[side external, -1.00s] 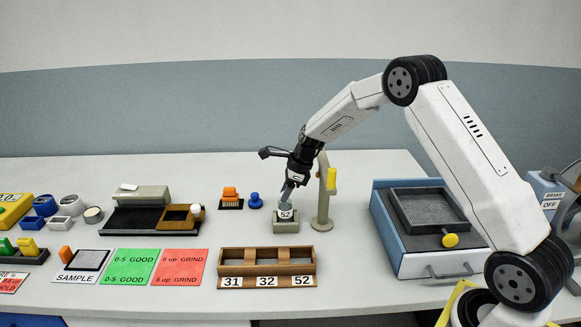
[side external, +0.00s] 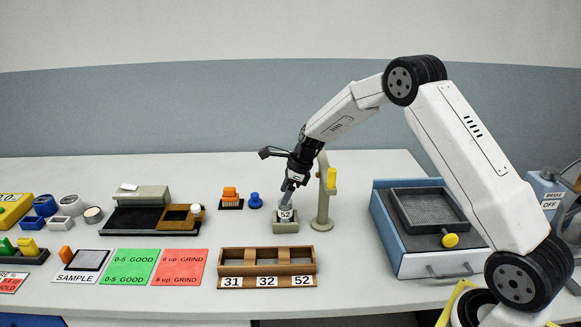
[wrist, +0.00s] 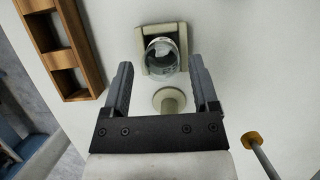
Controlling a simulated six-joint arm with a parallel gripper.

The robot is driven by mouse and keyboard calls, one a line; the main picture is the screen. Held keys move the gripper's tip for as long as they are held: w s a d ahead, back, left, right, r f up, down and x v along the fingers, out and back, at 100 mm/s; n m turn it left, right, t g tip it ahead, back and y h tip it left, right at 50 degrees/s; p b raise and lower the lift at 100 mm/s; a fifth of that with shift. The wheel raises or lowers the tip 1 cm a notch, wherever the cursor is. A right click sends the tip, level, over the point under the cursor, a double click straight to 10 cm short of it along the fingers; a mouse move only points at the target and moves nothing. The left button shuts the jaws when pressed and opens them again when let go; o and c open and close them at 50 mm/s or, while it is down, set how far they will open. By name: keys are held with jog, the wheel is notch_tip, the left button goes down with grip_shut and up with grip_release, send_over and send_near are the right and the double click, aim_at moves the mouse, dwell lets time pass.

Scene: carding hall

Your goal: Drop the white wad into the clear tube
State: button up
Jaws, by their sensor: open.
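The clear tube (side external: 285,216), labelled 52, stands in a pale square block (side external: 285,227) on the bench. In the wrist view I look into the tube (wrist: 161,55). Something pale and grey shows inside it, but I cannot tell whether this is the white wad. I cannot make out the wad elsewhere with certainty. My gripper (side external: 289,194) points down over the tube's mouth. In the wrist view my gripper (wrist: 160,68) is open, with its fingers apart on either side of the tube's near end and no wad visible between them.
A beige post (side external: 322,195) with a yellow part stands close right of the tube. A wooden rack (side external: 267,255) marked 31, 32 and 52 lies in front. A blue tray unit (side external: 410,262) is at right. Green (side external: 131,266) and red cards (side external: 179,266) lie at left.

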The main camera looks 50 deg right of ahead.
jog(key=shift+r, duration=0.15)
notch_tip(320, 180, up, 7)
dwell(0.5)
jog(key=shift+s+a, duration=0.1)
jog(key=s+a+n+h, duration=0.1)
jog(key=s+a+n, duration=0.2)
jog(key=s+n, duration=0.6)
jog(key=s+a+f+n+h, duration=0.1)
jog(key=s+a+n, duration=0.2)
jog(key=s+n, duration=0.6)
jog(key=s+a+f+n+h, duration=0.1)
jog(key=s+a+n, duration=0.3)
jog(key=s+n, duration=0.5)
jog(key=shift+f+g, duration=0.25)
jog(key=shift+g, duration=0.05)
